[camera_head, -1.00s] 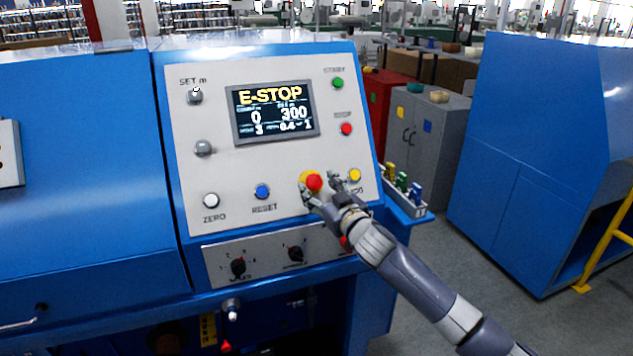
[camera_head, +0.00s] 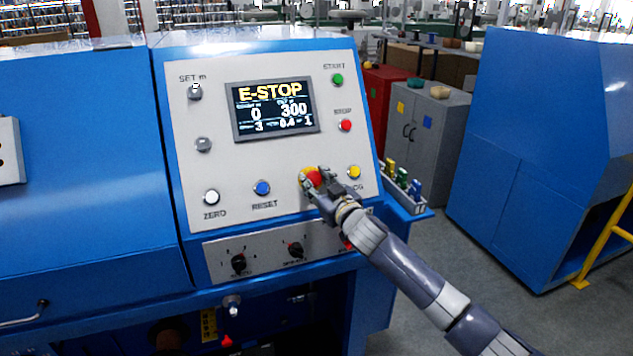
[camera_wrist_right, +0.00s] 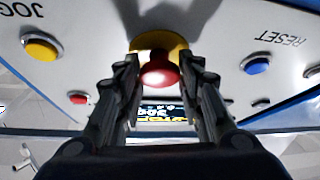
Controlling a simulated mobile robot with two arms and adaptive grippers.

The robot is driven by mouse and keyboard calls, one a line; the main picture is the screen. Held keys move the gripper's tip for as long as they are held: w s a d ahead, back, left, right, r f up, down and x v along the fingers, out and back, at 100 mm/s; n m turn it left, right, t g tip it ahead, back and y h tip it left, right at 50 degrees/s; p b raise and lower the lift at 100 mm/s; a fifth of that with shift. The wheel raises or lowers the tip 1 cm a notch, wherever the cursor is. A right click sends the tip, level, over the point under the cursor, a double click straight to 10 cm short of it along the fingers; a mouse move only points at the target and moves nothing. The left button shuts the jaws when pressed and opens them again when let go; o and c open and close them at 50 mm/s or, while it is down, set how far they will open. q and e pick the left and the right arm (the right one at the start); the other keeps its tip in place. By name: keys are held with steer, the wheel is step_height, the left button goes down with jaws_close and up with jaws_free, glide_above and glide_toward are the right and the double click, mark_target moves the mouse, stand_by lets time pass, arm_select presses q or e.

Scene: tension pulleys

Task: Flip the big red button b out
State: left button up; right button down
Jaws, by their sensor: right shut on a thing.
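The big red button (camera_head: 312,177) sits on a yellow base at the lower middle of the white control panel (camera_head: 230,150). In the right wrist view the red button (camera_wrist_right: 158,74) shows between my two fingers, in front of its yellow collar (camera_wrist_right: 158,42). My right gripper (camera_head: 318,182) is shut on the red button, with one finger on each side of it. The fingers partly cover the button in the head view. The screen (camera_head: 275,109) reads E-STOP. My left gripper is not in view.
A yellow button (camera_head: 354,172) is close to the right of my gripper, and a blue RESET button (camera_head: 262,188) is to the left. Black knobs (camera_head: 296,250) lie below on a metal strip. A small tray of bottles (camera_head: 408,188) hangs at the panel's right side.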

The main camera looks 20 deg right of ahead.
steer(key=shift+s+r+p, duration=0.25)
steer(key=shift+s+p, duration=0.15)
steer(key=shift+p, duration=0.05)
steer(key=c, duration=1.1)
jaws_free()
steer(key=shift+o, duration=0.2)
steer(key=shift+s, duration=0.15)
steer(key=s+d, duration=0.2)
steer(key=s, duration=1)
